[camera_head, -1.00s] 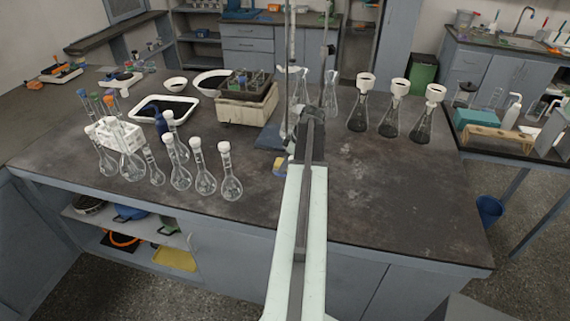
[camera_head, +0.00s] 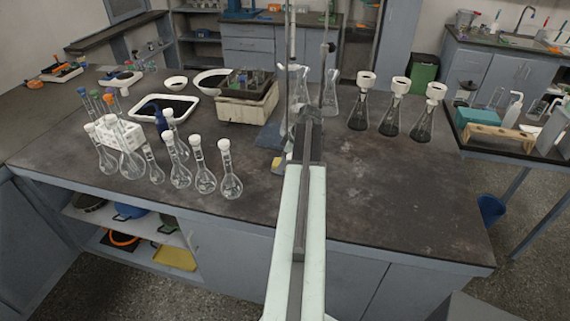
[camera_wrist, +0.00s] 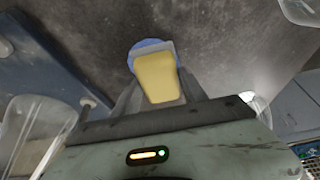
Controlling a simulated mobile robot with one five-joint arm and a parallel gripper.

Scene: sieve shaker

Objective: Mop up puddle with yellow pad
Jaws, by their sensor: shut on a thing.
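The yellow pad (camera_wrist: 157,80) is between the jaws of my gripper (camera_wrist: 155,92), which is shut on it. A blue patch, apparently the puddle (camera_wrist: 147,44), shows on the dark bench top just beyond the pad's far end. The pad overlaps part of it in the wrist view, so I cannot tell whether they touch. In the head view a small part of the pad (camera_head: 277,163) shows just left of my arm. My arm hides the gripper there.
Several stoppered flasks (camera_head: 181,172) stand to the left on the bench. Clear flasks (camera_head: 331,97) and a stand's rod (camera_head: 290,50) are close behind my arm. Three flasks with white funnels (camera_head: 392,120) stand at the right. The bench's front right (camera_head: 400,210) is clear.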

